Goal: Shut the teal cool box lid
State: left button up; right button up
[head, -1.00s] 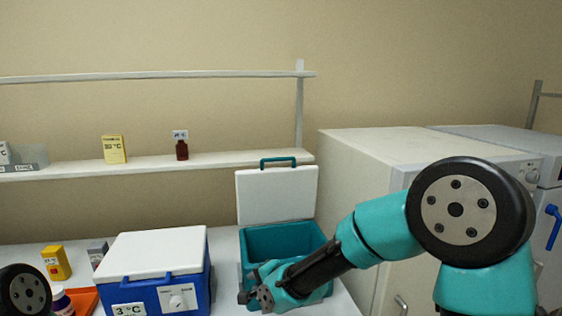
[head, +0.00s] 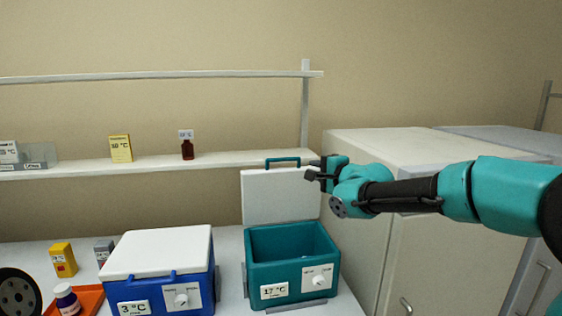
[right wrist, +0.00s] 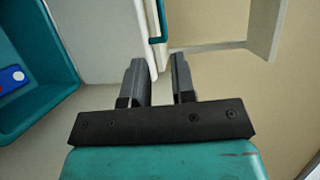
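The teal cool box (head: 290,272) stands on the bench with a 17 °C label on its front. Its white lid (head: 278,198) stands upright at the back, open, with a teal handle (head: 283,161) on its top edge. My right gripper (head: 313,171) is at the lid's upper right corner. In the right wrist view the two fingers (right wrist: 158,80) are apart, and the lid's edge (right wrist: 153,55) shows between and beyond them; I cannot tell if they touch it. The box's open inside (right wrist: 50,65) shows at left, with a blue item (right wrist: 12,79) in it. My left gripper is out of view.
A blue cool box (head: 165,290) with its white lid shut stands to the left. A shelf (head: 230,159) with a brown bottle (head: 187,149) and a yellow carton (head: 120,148) runs behind. A white cabinet (head: 400,145) stands at right.

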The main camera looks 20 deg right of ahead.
aim_at(283, 160)
jog(key=shift+w, duration=0.15)
jog(key=x, duration=1.7)
jog(key=shift+a, duration=0.1)
grip_shut()
